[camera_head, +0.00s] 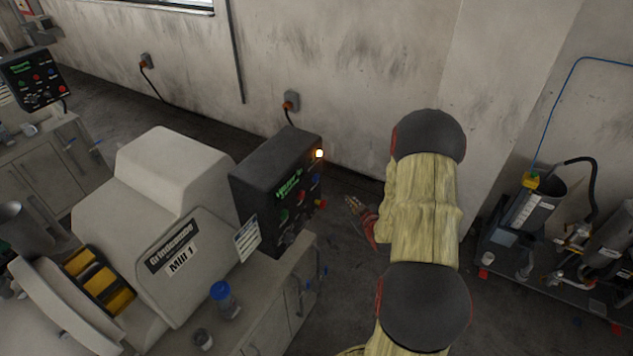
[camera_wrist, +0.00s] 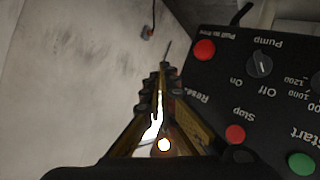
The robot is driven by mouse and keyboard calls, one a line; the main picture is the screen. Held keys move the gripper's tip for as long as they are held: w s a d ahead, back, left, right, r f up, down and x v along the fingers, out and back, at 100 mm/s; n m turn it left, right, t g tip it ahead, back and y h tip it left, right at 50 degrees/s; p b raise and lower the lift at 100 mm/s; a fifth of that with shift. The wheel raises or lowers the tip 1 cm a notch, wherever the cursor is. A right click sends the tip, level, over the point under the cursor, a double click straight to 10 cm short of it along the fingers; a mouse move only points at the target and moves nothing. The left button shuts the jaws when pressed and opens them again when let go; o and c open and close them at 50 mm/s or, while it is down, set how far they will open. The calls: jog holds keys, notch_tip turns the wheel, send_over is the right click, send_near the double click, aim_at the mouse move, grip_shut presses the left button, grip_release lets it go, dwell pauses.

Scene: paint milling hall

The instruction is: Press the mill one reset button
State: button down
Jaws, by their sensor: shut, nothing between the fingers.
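The mill one control box (camera_head: 262,185) is a black panel beside the grey mill (camera_head: 185,245) labelled "Mill 1". In the wrist view the panel (camera_wrist: 215,75) appears upside down, with a "Reset" label partly covered by my gripper (camera_wrist: 164,72). The reset button itself is hidden there behind the fingers. In the head view a small blue button (camera_head: 315,180) sits on the panel's face; its label is too small to read. My gripper (camera_head: 353,204) is shut and empty, in front of the panel to its right. Contact with the panel cannot be made out.
A red stop button (camera_wrist: 235,134), green start button (camera_wrist: 301,163), pump knob (camera_wrist: 260,64) and red prime button (camera_wrist: 204,50) are near the fingers. A lamp (camera_head: 319,153) glows on the box. A blue-lidded bottle (camera_head: 228,300) stands on the bench. A cart (camera_head: 540,265) stands right.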

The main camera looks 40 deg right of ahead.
aim_at(316, 178)
jog(key=shift+w+r+n+t, duration=0.2)
jog(key=shift+w+r+t, duration=0.1)
jog(key=shift+r, duration=0.4)
jog(key=shift+w+r+n+t, duration=0.2)
jog(key=shift+w+r+t, duration=0.1)
jog(key=shift+r, duration=0.4)
jog(key=shift+w, duration=0.15)
jog(key=w+a, duration=0.3)
jog(key=w, duration=0.5)
jog(key=shift+a, duration=0.15)
jog(key=shift+f+b, duration=0.1)
jog(key=shift+b, duration=0.2)
jog(key=shift+w+a+b, duration=0.2)
jog(key=shift+w+b, duration=0.1)
dwell(0.3)
jog(key=shift+w+a+b, duration=0.15)
jog(key=shift+w+b, duration=0.25)
jog(key=shift+w, duration=0.05)
dwell(1.0)
jog(key=shift+s+d+b, duration=0.3)
jog(key=shift+s+b, duration=0.05)
jog(key=shift+s, duration=0.45)
